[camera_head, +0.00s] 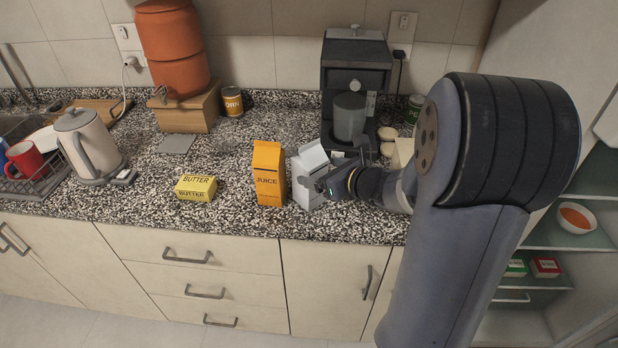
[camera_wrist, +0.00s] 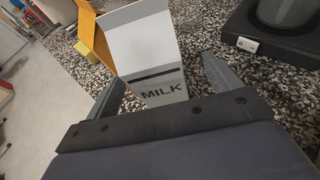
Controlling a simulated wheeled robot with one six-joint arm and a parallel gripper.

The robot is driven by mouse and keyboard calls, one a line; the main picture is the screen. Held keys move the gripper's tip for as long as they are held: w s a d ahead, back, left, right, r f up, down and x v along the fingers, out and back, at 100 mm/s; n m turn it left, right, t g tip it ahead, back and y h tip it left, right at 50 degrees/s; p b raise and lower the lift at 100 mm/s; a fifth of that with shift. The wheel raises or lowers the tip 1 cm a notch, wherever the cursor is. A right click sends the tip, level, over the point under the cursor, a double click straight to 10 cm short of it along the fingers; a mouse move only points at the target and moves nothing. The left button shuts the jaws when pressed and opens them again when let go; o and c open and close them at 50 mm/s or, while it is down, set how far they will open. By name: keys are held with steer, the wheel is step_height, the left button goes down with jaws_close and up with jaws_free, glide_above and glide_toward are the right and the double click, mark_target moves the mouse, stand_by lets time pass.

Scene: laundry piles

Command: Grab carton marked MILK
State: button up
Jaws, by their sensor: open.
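The white and grey carton marked MILK (camera_head: 308,172) stands on the speckled counter in the head view, just right of the orange JUICE carton (camera_head: 268,174). In the wrist view the MILK carton (camera_wrist: 160,88) shows its lettering between my two fingers, tilted in the picture. My gripper (camera_head: 322,186) reaches it from the right and covers part of it in the head view. In the wrist view my gripper (camera_wrist: 165,85) is open, with one finger on each side of the carton. I cannot tell whether either finger touches it.
The coffee machine (camera_head: 355,85) stands behind the MILK carton, with pale eggs (camera_head: 388,133) beside it. A yellow BUTTER box (camera_head: 196,188) lies left of the juice. A kettle (camera_head: 88,143) stands farther left. The counter between butter and juice is clear.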

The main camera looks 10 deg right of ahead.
steer(key=shift+a+x, duration=0.2)
steer(key=shift+x, duration=2.15)
steer(key=shift+s, duration=0.15)
steer(key=shift+c, duration=0.4)
steer(key=shift+r+p, duration=0.1)
steer(key=shift+p, duration=0.2)
steer(key=c, duration=1.5)
